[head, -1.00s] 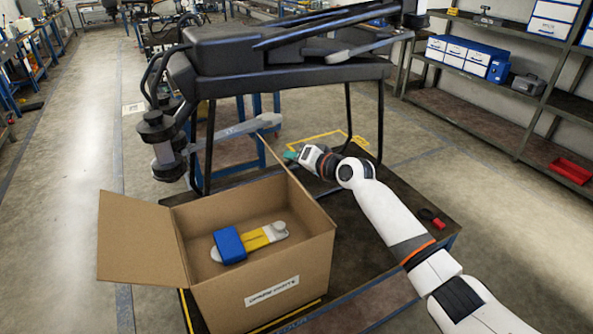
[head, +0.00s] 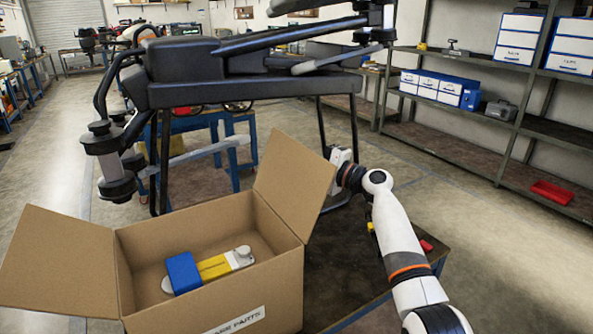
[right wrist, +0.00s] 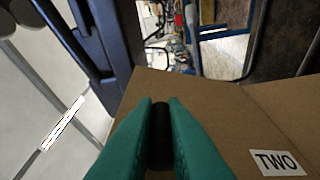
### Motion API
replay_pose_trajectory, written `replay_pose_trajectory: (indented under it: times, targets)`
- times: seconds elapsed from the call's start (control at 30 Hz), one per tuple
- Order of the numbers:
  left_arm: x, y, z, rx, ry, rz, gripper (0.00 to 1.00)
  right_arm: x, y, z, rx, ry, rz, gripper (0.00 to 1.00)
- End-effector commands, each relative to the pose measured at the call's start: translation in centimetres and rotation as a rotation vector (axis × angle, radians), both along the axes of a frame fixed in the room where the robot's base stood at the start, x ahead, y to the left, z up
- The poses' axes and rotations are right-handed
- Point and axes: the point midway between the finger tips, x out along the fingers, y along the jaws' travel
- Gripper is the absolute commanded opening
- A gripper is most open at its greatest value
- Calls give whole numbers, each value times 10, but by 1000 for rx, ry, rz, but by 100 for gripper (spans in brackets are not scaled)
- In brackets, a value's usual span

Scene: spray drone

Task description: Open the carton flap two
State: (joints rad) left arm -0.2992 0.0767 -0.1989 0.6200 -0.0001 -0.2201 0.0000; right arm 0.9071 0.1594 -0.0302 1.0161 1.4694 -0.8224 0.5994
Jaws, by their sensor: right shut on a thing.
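The open cardboard carton (head: 283,289) stands on a dark table, seen in the head view. Its left flap (head: 60,262) is folded outward. Its right flap (head: 294,186) stands up, leaning to the right. A label reading "TWO" (right wrist: 277,162) is on the brown cardboard in the right wrist view. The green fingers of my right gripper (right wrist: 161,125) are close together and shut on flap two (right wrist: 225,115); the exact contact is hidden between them. In the head view the fingertips are behind the flap, with my right wrist just right of it. My left gripper is not visible.
A blue, yellow and white part (head: 212,267) lies inside the carton. A large black drone (head: 250,75) on legs stands close behind the carton and my right wrist. A red item (head: 426,246) lies on the table at right. Shelves (head: 470,142) line the right wall.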

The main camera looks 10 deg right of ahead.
Motion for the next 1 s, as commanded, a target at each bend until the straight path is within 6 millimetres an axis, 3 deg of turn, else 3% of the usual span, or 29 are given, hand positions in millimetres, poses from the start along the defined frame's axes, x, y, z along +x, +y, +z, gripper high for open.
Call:
replay_pose_trajectory:
  times: [0.03, 0.1, 0.4, 1.0]
  targets:
    - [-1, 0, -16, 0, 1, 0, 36, 3, -7, -13, 40, 15, -5, 0]
    - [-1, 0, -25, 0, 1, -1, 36, 5, -13, -18, 96, 35, -5, 0]
    - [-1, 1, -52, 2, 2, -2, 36, 12, -32, -38, 279, 103, -3, 0]
    - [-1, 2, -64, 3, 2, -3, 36, 15, -40, -49, 373, 141, -2, 0]
